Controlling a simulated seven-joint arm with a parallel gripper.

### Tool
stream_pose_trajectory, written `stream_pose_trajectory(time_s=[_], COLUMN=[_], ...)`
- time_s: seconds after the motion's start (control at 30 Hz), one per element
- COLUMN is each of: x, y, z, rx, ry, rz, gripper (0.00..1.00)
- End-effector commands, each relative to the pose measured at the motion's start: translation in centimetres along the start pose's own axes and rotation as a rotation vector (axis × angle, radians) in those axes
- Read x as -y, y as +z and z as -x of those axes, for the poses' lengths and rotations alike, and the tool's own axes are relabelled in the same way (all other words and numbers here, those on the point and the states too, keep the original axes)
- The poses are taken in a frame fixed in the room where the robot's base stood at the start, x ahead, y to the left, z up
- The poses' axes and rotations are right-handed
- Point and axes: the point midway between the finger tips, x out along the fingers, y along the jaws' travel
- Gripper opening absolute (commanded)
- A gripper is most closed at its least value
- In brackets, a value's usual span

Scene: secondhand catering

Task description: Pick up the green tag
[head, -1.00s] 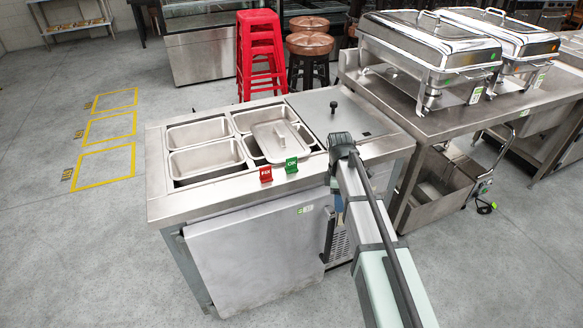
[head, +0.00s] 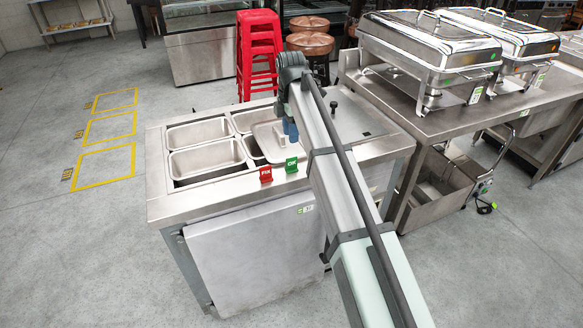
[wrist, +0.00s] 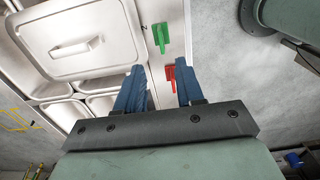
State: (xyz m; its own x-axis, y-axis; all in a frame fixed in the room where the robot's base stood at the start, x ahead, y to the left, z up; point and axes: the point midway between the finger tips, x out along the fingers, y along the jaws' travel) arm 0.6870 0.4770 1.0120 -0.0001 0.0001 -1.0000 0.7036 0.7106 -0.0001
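The green tag (head: 291,164) stands on the front edge of the steel prep counter (head: 203,200), just right of the red tag (head: 266,174). In the wrist view the green tag (wrist: 160,36) lies beyond my fingertips, and the red tag (wrist: 170,73) shows nearer, between the fingers. My gripper (wrist: 158,72) has its two blue fingers apart with nothing held between them. In the head view my gripper (head: 290,130) is above the counter, behind the green tag, and mostly hidden by my arm.
Steel pans (head: 206,157) are set in the counter. A lid with a handle (head: 268,143) lies over some of them, behind the tags. A side table (head: 440,119) with chafing dishes (head: 428,48) stands to the right. Red stools (head: 258,52) stand behind.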

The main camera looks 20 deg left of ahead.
Motion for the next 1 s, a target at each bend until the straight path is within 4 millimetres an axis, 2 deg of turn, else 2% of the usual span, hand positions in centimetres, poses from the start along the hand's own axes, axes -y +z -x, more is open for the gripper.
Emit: stream_pose_trajectory(time_s=[0.1, 0.3, 0.67, 1.0], x=[0.2, 0.1, 0.1, 0.3], y=[0.0, 0.0, 0.1, 0.1], z=[-2.3, -5.2, -7.0, -11.0], rx=[0.000, 0.000, 0.000, 0.000], ry=[-0.002, -0.001, 0.000, -0.002], rz=[-0.001, -0.002, -0.003, -0.003], gripper=[0.37, 0.37, 0.37, 0.37])
